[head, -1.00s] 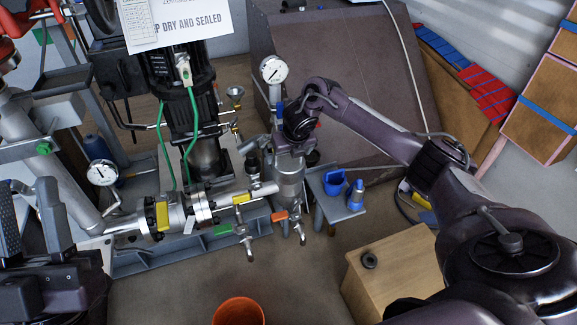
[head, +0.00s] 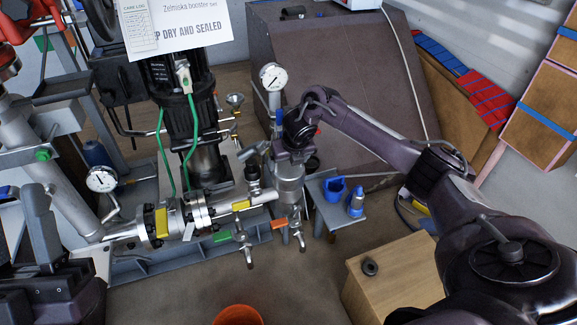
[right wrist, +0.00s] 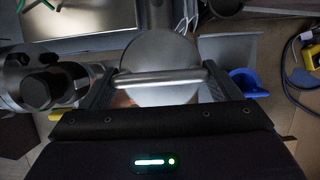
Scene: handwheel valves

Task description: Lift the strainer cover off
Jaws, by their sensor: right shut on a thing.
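The strainer (head: 289,192) is an upright grey metal cylinder at the right end of the pipe run in the head view. Its round grey cover (right wrist: 160,60) with a bar handle (right wrist: 158,79) fills the middle of the right wrist view. My right gripper (head: 289,158) is over the strainer top, pointing down. In the right wrist view its fingers (right wrist: 163,92) stand at the two ends of the bar, shut on the handle. Whether the cover still touches the body is hidden by the gripper. My left gripper (head: 25,215) is at the left edge, away from the strainer, partly cut off.
A pressure gauge (head: 272,77) stands just behind the strainer. A small grey side table (head: 328,212) with a blue scoop (head: 335,188) and a blue bottle (head: 356,199) is at its right. A wooden box (head: 395,275) and an orange bucket (head: 238,317) are in front.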

